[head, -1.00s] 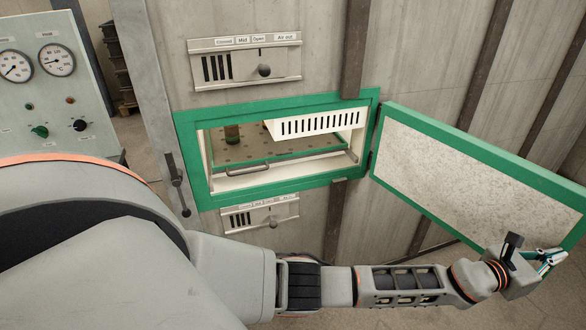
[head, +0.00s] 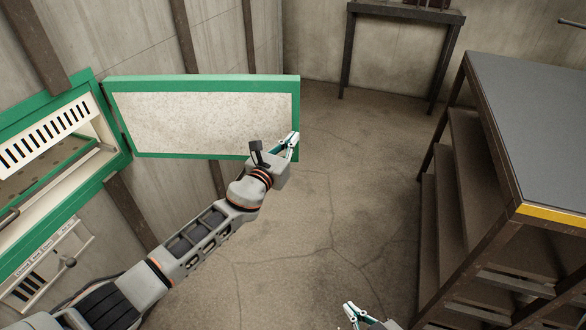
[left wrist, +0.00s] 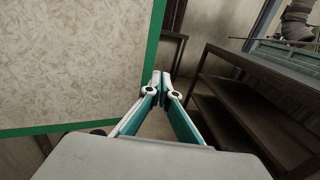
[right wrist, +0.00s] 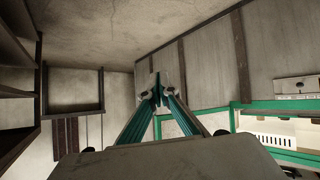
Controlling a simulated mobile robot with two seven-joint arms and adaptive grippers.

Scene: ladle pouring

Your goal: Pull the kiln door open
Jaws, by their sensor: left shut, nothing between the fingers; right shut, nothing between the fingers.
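The kiln door (head: 195,117), a green frame around a pale speckled lining, stands wide open on its hinge side at the left. The kiln opening (head: 119,158) with its green frame is partly in view at the left edge. My left gripper (head: 294,138) is shut and empty at the door's free edge, near its lower right corner. In the left wrist view its fingertips (left wrist: 160,76) are beside the green edge; contact is unclear. My right gripper (head: 348,309) is shut and empty, low in the head view, away from the door. Its fingers (right wrist: 160,86) also show in the right wrist view.
A dark shelf unit with a grey top (head: 540,120) and yellow front edge stands at the right. A small dark table (head: 405,12) stands against the back wall. Cracked floor (head: 340,190) lies clear between the door and the shelves.

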